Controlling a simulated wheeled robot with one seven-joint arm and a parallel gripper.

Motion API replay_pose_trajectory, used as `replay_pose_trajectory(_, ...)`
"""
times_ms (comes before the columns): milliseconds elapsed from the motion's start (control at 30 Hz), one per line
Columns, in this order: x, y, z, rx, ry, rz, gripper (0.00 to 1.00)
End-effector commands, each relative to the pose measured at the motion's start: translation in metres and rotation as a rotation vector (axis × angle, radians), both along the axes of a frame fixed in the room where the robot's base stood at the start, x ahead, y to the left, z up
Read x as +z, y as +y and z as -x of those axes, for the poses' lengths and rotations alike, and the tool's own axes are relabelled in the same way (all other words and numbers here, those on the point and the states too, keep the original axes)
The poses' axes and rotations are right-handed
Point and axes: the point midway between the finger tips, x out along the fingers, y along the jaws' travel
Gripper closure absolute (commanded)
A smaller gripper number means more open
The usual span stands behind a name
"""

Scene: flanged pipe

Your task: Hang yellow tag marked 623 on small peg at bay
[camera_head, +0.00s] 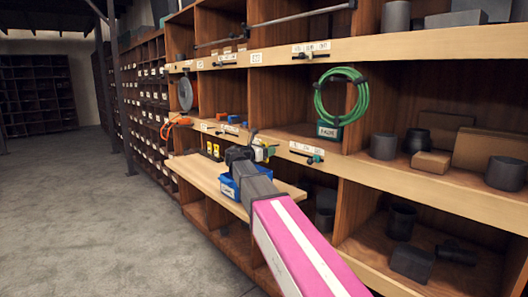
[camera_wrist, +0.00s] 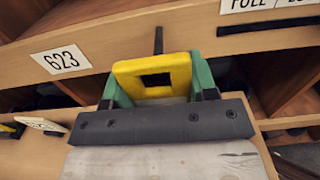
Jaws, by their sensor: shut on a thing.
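My gripper (camera_wrist: 154,85) has its green fingers shut on a yellow tag (camera_wrist: 126,74) with a square dark hole. No number shows on the tag's visible face. A small dark peg (camera_wrist: 158,40) stands out from the wooden shelf edge just above the tag in the wrist view; I cannot tell whether they touch. A white label reading 623 (camera_wrist: 62,59) is on the same edge, left of the peg. In the head view my gripper (camera_head: 264,151) is at the shelf front, above the pull-out board, and the tag is small there.
A pale pull-out board (camera_head: 205,184) juts from the shelves below my gripper. Yellow tags (camera_head: 212,150) stand at its back. A white tag (camera_wrist: 42,125) lies left of my gripper. A green coil (camera_head: 340,97) hangs to the right. Open floor (camera_head: 80,200) lies left.

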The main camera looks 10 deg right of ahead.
Motion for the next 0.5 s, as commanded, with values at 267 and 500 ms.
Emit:
replay_pose_trajectory(267,-0.001,-0.012,-0.009,-0.001,0.000,0.000,0.70)
replay_pose_trajectory(500,-0.002,-0.022,-0.015,-0.001,0.000,0.000,0.70)
